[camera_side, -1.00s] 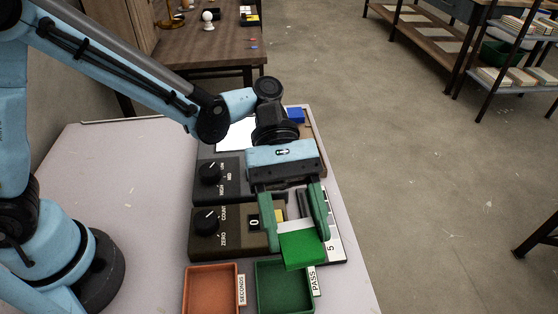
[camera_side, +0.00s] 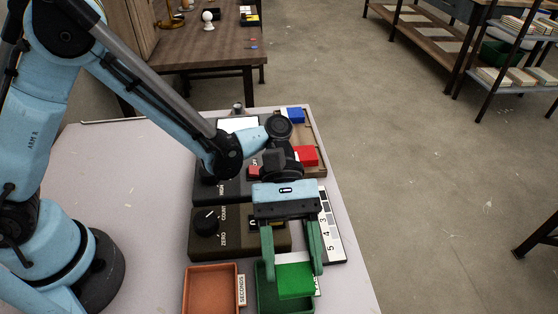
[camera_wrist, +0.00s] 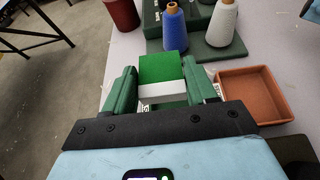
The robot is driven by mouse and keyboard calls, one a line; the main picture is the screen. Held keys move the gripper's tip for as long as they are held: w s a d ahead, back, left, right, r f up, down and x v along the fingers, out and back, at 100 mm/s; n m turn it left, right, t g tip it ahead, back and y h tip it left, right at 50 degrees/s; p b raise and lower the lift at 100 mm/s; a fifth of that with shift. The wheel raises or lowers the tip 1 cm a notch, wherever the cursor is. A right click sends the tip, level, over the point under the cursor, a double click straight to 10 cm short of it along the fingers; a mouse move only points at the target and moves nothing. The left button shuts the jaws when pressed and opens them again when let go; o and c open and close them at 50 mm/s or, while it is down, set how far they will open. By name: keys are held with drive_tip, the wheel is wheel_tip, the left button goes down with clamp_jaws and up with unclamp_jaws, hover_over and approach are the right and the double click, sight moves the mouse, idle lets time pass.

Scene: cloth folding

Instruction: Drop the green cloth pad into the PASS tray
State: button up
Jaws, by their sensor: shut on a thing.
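The green cloth pad (camera_side: 296,281), with a white band at its near end, is held between the two green fingers of my gripper (camera_side: 292,274). In the wrist view the pad (camera_wrist: 163,68) sits between the fingertips, green at the far side and white nearer. The green PASS tray (camera_side: 264,303) is at the front of the table. In the side view the pad overlaps the tray's right part and appears above it; the exact gap cannot be told. The tray's PASS label is mostly hidden behind the right finger.
An orange SECONDS tray (camera_side: 210,289) stands left of the PASS tray. Dark control boxes (camera_side: 213,240) sit behind both trays. A number strip (camera_side: 333,232) lies to the right. A blue spool (camera_wrist: 174,27) and white spool (camera_wrist: 222,23) stand upright beyond the pad.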

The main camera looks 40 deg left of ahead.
drive_tip(key=o, duration=1.2)
drive_tip(key=w+a+r, duration=0.1)
drive_tip(key=r, duration=0.2)
drive_tip(key=w+a+r, duration=0.1)
drive_tip(key=r, duration=0.2)
drive_tip(key=w+a+r, duration=0.1)
drive_tip(key=r, duration=0.2)
drive_tip(key=shift+w+a, duration=0.15)
